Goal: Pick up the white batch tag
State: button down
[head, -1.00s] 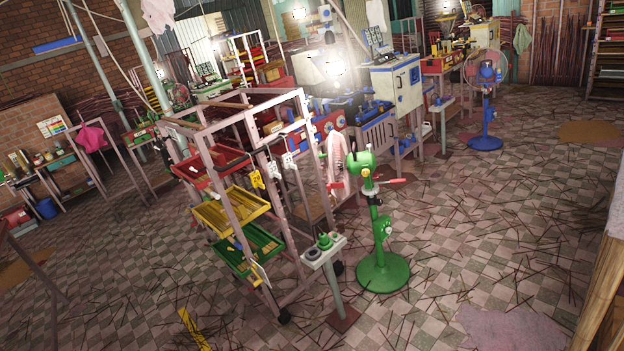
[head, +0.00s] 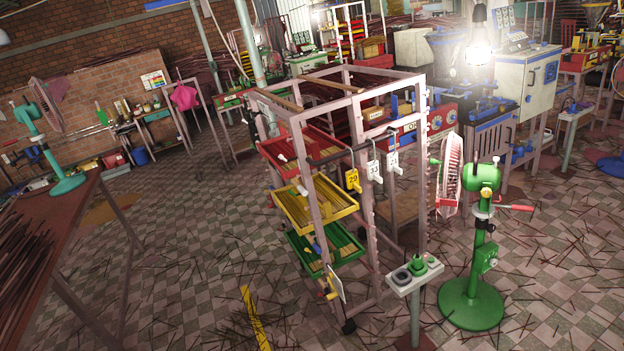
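White tags hang on a wheeled pink-grey metal rack (head: 361,235) right of the middle. One white tag (head: 375,171) with dark digits hangs from a hook on the rack's upper right side. A second white tag (head: 393,161) hangs just right of it. A yellow tag (head: 353,180) with a number hangs to their left. I cannot tell which white one the task names. My gripper does not show in this view.
The rack holds red (head: 303,147), yellow (head: 316,203) and green (head: 325,252) trays. A green pedestal fan (head: 472,304) and a small stand (head: 414,274) are close on its right. A table (head: 62,231) is at left. Floor between table and rack is open, with scattered sticks.

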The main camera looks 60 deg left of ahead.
aim_at(393, 158)
jog(key=u, duration=1.3)
jog(key=i, duration=0.5)
jog(key=z, duration=0.15)
jog(key=k, duration=0.45)
jog(key=u, duration=0.1)
